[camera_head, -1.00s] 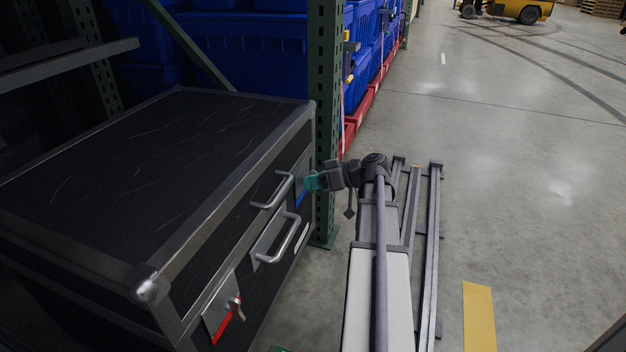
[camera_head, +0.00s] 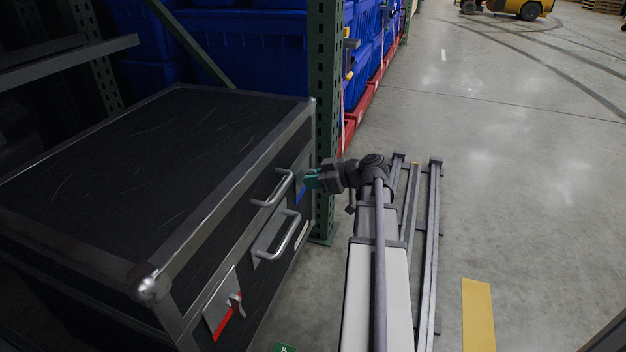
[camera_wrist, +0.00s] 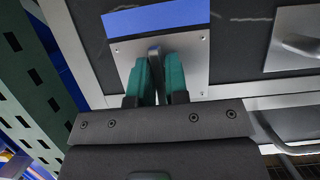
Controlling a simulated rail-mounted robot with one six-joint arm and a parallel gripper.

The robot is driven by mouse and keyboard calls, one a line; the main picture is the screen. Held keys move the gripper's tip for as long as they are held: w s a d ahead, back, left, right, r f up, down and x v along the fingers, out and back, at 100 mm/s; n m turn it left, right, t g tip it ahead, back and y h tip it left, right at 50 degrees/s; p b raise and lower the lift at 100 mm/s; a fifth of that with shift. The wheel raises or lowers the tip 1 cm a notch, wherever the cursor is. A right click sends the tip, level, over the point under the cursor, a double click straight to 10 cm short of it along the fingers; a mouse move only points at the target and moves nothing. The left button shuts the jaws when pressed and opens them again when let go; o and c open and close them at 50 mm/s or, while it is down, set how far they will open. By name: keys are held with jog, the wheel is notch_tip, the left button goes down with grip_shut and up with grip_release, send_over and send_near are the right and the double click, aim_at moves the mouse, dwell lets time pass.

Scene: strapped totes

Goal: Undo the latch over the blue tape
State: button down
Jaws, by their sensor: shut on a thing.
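The black case (camera_head: 140,175) has metal edges and stands at the left of the head view. On its front, near the far corner, is a metal latch plate with blue tape (camera_head: 301,194). My gripper (camera_head: 312,180) is at this latch. In the wrist view its teal fingers (camera_wrist: 158,75) are shut on the lever, one on each side. The fingers hide the lower part of the lever and some of the plate.
Two bar handles (camera_head: 276,240) stick out of the case front beside the latch. A second latch with red tape (camera_head: 222,322) is at the near end. A green rack post (camera_head: 325,120) stands close behind my gripper. Open floor (camera_head: 530,180) lies to the right.

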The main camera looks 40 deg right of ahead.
jog(key=c, duration=1.2)
grip_release()
jog(key=shift+c, duration=0.2)
jog(key=p+v, duration=0.4)
jog(key=v, duration=0.6)
jog(key=shift+s+d+r, duration=0.2)
jog(key=shift+s, duration=0.15)
